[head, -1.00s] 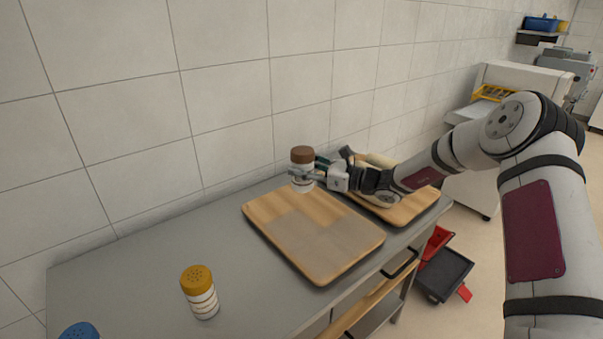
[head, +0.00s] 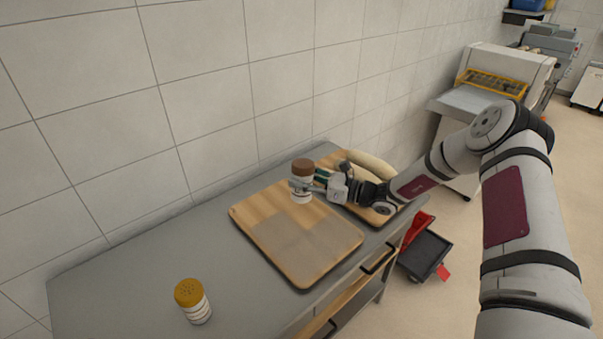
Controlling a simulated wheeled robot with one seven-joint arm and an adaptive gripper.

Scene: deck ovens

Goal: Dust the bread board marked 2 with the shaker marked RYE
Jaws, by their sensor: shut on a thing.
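My gripper (head: 312,186) is shut on a shaker with a brown cap (head: 302,179) and a white body. It holds the shaker upright, cap up, over the far right part of the near wooden board (head: 265,211). This board lies on the grey worktop and has a paler, greyish patch over much of its surface. A second wooden board (head: 374,217) lies behind my gripper to the right, with a pale long loaf (head: 371,165) on it. No label or number is readable on the shaker or the boards.
A shaker with a yellow cap (head: 193,301) stands on the grey worktop (head: 130,275) at the front left. A tiled wall runs behind the worktop. Red and black crates (head: 425,256) sit on the floor to the right. The left of the worktop is mostly clear.

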